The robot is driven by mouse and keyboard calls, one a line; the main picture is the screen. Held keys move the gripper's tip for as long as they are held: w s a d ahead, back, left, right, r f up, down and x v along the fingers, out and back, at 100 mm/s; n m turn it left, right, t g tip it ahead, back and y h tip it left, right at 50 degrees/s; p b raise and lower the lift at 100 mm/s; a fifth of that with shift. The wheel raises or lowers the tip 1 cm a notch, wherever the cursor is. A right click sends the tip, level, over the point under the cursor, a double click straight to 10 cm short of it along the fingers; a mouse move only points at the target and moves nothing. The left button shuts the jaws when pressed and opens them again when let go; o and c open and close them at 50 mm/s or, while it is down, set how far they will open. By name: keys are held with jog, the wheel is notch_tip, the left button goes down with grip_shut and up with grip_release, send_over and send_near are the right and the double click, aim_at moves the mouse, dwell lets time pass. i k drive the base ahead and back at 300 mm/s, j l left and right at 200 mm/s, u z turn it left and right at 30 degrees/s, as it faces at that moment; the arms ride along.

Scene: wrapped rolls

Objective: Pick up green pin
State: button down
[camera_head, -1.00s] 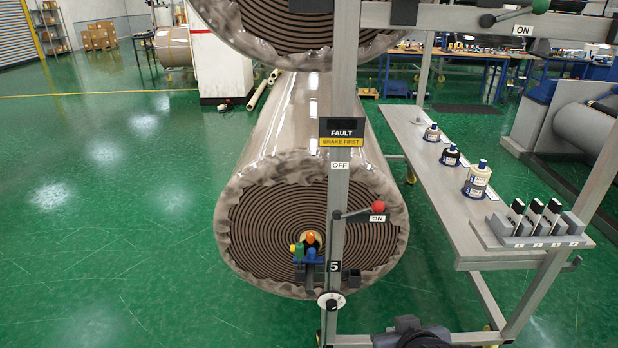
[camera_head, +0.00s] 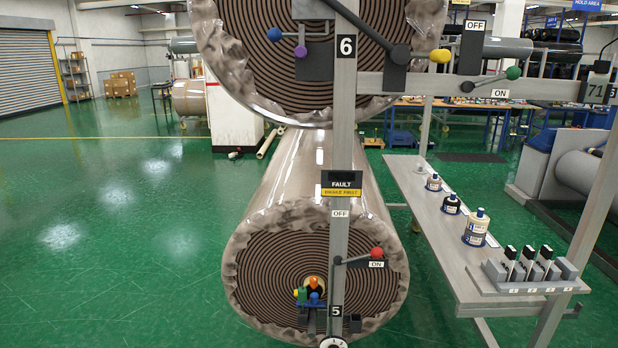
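A small green piece (camera_head: 301,294), likely the green pin, sits in a cluster at the core of the lower wrapped roll (camera_head: 250,262). An orange piece (camera_head: 314,283) and a blue piece (camera_head: 315,295) are right beside it. They are small here, so I cannot tell how the green one is held. A green ball-ended lever (camera_head: 513,73) marked ON is also on the upper right beam. My gripper is not in view.
A grey post (camera_head: 342,150) with a FAULT sign (camera_head: 341,184) and a red-knobbed lever (camera_head: 376,252) stands before the rolls. A bench (camera_head: 440,230) with bottles and a slotted block (camera_head: 528,272) is right. Green floor (camera_head: 120,260) is clear on the left.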

aim_at(303, 291)
jog(key=i+j+z, duration=0.1)
jog(key=i+j, duration=0.95)
